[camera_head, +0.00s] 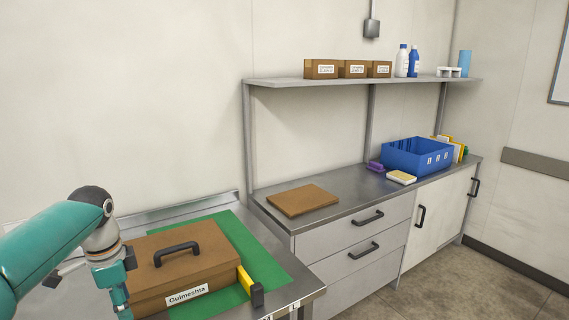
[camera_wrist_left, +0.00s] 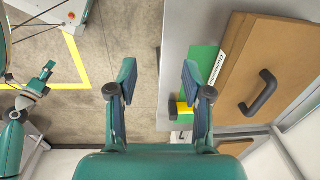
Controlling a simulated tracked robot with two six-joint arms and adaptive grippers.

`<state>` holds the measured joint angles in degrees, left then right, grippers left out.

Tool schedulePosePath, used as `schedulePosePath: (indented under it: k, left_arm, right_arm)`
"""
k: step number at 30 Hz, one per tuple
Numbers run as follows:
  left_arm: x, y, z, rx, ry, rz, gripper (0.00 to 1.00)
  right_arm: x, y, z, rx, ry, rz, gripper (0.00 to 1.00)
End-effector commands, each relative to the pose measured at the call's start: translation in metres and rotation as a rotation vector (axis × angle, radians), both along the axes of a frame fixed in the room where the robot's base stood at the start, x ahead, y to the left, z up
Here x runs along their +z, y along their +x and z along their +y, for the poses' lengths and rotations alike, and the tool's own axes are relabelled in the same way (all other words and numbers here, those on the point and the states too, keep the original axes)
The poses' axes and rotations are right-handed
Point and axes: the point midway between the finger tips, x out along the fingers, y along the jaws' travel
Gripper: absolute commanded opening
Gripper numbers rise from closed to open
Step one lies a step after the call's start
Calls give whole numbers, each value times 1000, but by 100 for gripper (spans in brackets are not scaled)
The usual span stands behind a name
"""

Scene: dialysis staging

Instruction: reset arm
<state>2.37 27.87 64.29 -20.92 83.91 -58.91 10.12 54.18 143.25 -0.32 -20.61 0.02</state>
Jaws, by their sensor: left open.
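My left arm comes in from the left in the head view, and its gripper (camera_head: 120,296) hangs at the near left of the brown box, partly cut off by the lower edge. In the left wrist view the two fingers of the left gripper (camera_wrist_left: 158,85) are spread apart with nothing between them. The brown box (camera_wrist_left: 262,65), with a black handle and a white label, lies to the right of the fingers, apart from them. My right gripper (camera_wrist_left: 45,75) shows small at the left of the left wrist view; its jaws are too small to judge.
The box (camera_head: 185,262) sits on a green mat (camera_head: 235,232) on a steel table (camera_head: 180,212). A yellow and black piece (camera_head: 248,285) is beside it. A brown board (camera_head: 302,200) and blue crate (camera_head: 418,157) are on the counter. Floor (camera_wrist_left: 135,40) lies below the left gripper.

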Motion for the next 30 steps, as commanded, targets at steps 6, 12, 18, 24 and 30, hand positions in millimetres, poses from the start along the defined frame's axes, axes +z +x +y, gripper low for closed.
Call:
schedulePosePath:
  k: [6, 12, 18, 24, 30]
  left_arm:
    - [-53, 11, -20, 46, -42, 4, 50]
    - [-119, 14, -49, 124, -105, 10, 50]
    - [-221, -10, -99, 292, -214, 41, 50]
    - [-333, -92, -161, 633, -346, 116, 50]
    - [-382, -186, -193, 976, -391, 179, 50]
  right_arm:
    - [-1, 1, 0, 0, 0, -1, 100]
    - [0, 0, 0, 0, 0, 0, 100]
    - [-1, 0, 0, 0, 0, -1, 100]
    - [0, 0, 0, 0, 0, -1, 100]
    - [0, 0, 0, 0, 0, -1, 100]
